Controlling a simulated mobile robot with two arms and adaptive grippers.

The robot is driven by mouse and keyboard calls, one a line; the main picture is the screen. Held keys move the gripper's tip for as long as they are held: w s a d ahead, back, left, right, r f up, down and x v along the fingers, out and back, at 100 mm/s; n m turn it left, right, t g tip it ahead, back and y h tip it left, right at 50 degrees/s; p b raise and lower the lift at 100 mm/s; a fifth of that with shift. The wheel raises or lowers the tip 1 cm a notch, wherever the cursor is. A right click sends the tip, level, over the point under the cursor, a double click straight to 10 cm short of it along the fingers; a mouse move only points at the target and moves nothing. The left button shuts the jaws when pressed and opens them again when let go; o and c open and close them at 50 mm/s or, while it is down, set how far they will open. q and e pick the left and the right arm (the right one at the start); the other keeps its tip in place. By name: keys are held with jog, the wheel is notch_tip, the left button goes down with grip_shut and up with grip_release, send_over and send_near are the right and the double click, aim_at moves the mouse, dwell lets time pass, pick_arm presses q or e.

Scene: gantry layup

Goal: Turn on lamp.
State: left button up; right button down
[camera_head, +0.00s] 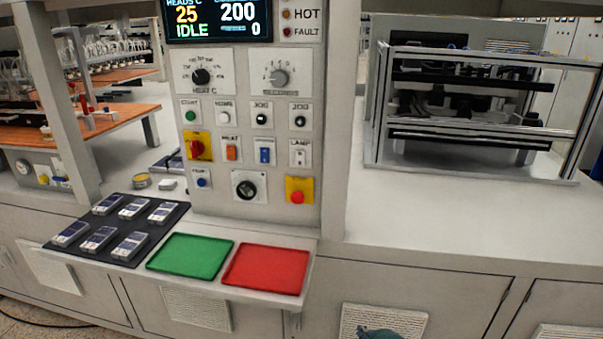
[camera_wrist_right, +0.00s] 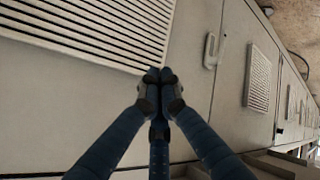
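The lamp switch (camera_head: 300,156) is a small white switch on a pale plate labelled LAMP, at the right side of the control panel in the head view. Its position, on or off, is too small to tell. My right gripper (camera_head: 378,334) shows only as a dark blue-teal piece at the bottom edge of the head view, well below and to the right of the switch. In the right wrist view my right gripper (camera_wrist_right: 160,76) has its fingertips together with nothing visible between them, in front of cabinet doors. My left gripper is not in view.
Around the switch are a blue switch (camera_head: 265,152), an orange switch (camera_head: 231,149), a red emergency button (camera_head: 297,196) and a black knob (camera_head: 247,189). A green tray (camera_head: 190,256) and red tray (camera_head: 266,270) lie on the shelf below. A framed machine (camera_head: 480,120) stands right.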

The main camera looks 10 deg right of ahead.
jog(key=w+a+r+n+t+y, duration=0.1)
jog(key=w+r, duration=0.3)
jog(key=r, duration=0.3)
jog(key=w+a+r+n+t, duration=0.1)
jog(key=w+r+n, duration=0.15)
jog(key=r, duration=0.45)
jog(key=a+r+n+t+y, duration=0.1)
jog(key=a+r+n, duration=0.3)
jog(key=r, duration=1.2)
jog(key=a+r+n+t+y+b, duration=0.1)
jog(key=a+r+n+y, duration=0.3)
jog(key=r, duration=1.2)
jog(key=a+n+t, duration=0.1)
jog(key=a, duration=0.1)
jog(key=shift+s+a+r, duration=0.3)
jog(key=shift+r, duration=0.1)
jog(key=shift+w+a, duration=0.1)
jog(key=b, duration=0.4)
send_near(300, 158)
jog(key=shift+w+a+f, duration=1.35)
jog(key=shift+w+a, duration=0.8)
jog(key=shift+w, duration=0.45)
